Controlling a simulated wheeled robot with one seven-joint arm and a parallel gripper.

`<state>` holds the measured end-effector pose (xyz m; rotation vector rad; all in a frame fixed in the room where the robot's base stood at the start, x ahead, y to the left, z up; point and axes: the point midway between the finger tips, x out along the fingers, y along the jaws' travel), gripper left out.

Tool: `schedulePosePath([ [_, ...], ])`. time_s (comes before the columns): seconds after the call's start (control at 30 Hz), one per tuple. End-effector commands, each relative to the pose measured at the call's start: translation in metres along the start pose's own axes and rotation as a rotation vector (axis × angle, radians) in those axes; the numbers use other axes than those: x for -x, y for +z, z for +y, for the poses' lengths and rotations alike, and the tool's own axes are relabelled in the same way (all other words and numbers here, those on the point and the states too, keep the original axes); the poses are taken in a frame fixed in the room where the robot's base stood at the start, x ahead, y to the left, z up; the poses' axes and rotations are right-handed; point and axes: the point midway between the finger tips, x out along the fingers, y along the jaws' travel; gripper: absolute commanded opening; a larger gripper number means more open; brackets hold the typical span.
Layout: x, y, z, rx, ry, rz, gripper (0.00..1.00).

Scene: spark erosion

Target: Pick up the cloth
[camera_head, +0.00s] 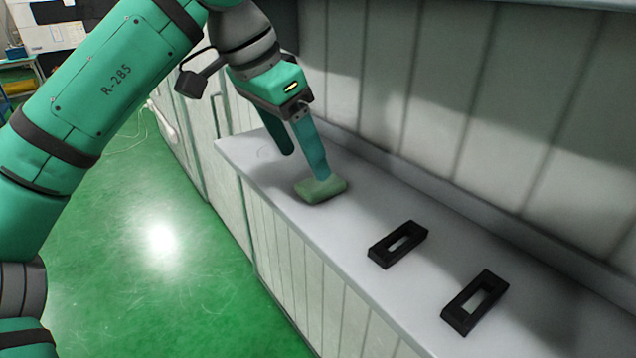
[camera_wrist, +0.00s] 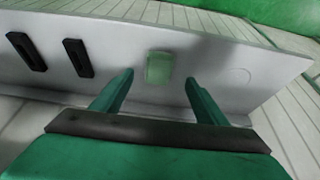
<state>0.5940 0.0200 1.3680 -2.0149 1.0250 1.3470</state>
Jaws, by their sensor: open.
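The cloth (camera_head: 320,189) is a small pale green folded pad lying on a light grey ledge (camera_head: 372,205). It also shows in the wrist view (camera_wrist: 159,68), ahead of and between my two fingers. My gripper (camera_head: 302,165) is open, its teal fingers pointing down at the ledge. In the head view one fingertip overlaps the back edge of the cloth. I cannot tell whether it touches. In the wrist view my gripper (camera_wrist: 158,75) has nothing between its fingers, and the cloth lies just beyond the tips.
Two black rectangular frames with slots, a nearer one (camera_head: 464,317) and a farther one (camera_head: 378,257), lie on the ledge to the right of the cloth. A panelled wall (camera_head: 450,90) rises behind the ledge. Green floor (camera_head: 160,270) lies in front. The ledge left of the cloth is clear.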

Motion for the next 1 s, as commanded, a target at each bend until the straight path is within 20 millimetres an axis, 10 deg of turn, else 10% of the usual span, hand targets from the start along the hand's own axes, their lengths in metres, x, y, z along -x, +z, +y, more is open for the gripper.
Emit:
schedulePosePath([
  [0.87, -0.061, 0.003, -0.002, 0.000, 0.000, 0.000, 0.67],
  [1.0, -0.061, 0.002, -0.002, 0.000, 0.001, 0.000, 0.34],
])
